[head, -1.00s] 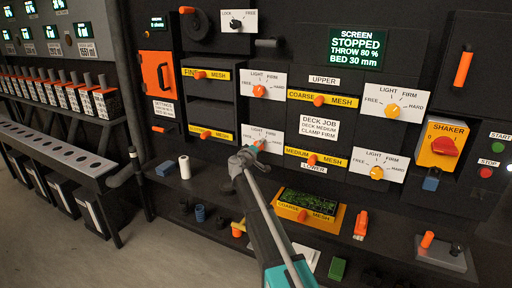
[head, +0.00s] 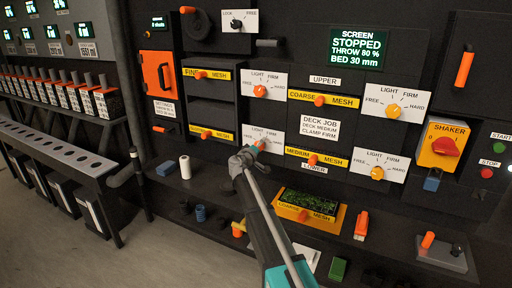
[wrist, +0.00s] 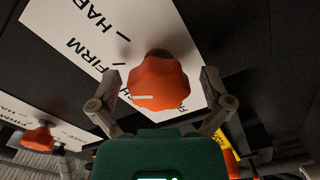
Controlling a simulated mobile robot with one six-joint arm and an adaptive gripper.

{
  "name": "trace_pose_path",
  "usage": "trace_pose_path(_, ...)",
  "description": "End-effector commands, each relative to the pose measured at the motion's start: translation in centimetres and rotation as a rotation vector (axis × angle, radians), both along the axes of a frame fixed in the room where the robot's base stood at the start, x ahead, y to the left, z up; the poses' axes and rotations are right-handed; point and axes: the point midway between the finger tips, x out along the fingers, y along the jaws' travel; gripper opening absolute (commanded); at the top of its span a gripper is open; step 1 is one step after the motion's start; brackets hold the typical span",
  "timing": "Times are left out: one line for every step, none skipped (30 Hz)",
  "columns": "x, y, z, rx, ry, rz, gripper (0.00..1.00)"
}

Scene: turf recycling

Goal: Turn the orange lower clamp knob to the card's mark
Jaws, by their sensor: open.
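The orange lower clamp knob (wrist: 158,84) shows large in the wrist view, on a white dial plate (wrist: 90,55). A pale pointer line on it points left, roughly toward the partly hidden label beside FIRM. FIRM and HARD read upside down there. My gripper (wrist: 166,100) is open, its fingers on either side of the knob with small gaps. In the head view my gripper (head: 246,158) covers part of the lower left dial plate (head: 268,133). The card (head: 319,128) reads DECK JOB, DECK MEDIUM, CLAMP FIRM.
Another orange knob (head: 260,91) sits above on its own dial. Two yellow knobs (head: 393,111) are to the right. Orange-handled mesh drawers (head: 318,159) sit close beside the lower dial. A shelf below holds a tray of green turf (head: 336,217) and loose items.

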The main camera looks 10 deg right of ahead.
Motion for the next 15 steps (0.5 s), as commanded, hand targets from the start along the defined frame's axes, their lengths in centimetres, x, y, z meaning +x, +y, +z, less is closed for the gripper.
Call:
trace_pose_path(0.0, 0.0, 0.0, 0.000, 0.000, -0.001, 1.00)
trace_pose_path(0.0, 0.0, 0.0, 0.000, 0.000, -0.001, 1.00)
trace_pose_path(0.0, 0.0, 0.0, 0.000, 0.000, -0.001, 1.00)
trace_pose_path(0.0, 0.0, 0.0, 0.000, 0.000, -0.001, 1.00)
trace_pose_path(-0.1, -0.1, 0.0, 0.000, 0.000, -0.001, 1.00)
trace_pose_path(-0.1, -0.1, 0.0, 0.000, 0.000, -0.001, 1.00)
trace_pose_path(-0.1, 0.0, 0.0, 0.000, 0.000, -0.001, 1.00)
trace_pose_path(-0.2, 0.0, 0.0, 0.000, 0.000, -0.001, 1.00)
trace_pose_path(-0.2, 0.0, 0.0, 0.000, 0.000, -0.001, 1.00)
trace_pose_path(-0.3, 0.1, 0.0, 0.000, 0.000, -0.001, 1.00)
trace_pose_path(-0.5, 0.2, 0.0, 0.000, 0.000, -0.001, 1.00)
trace_pose_path(-0.7, 0.3, 0.0, 0.001, 0.001, -0.002, 1.00)
trace_pose_path(-0.8, 0.4, 0.0, 0.001, 0.001, -0.002, 1.00)
trace_pose_path(-1.0, 0.6, 0.0, 0.001, 0.001, -0.002, 1.00)
trace_pose_path(-1.4, 0.8, 0.0, 0.001, 0.001, -0.002, 1.00)
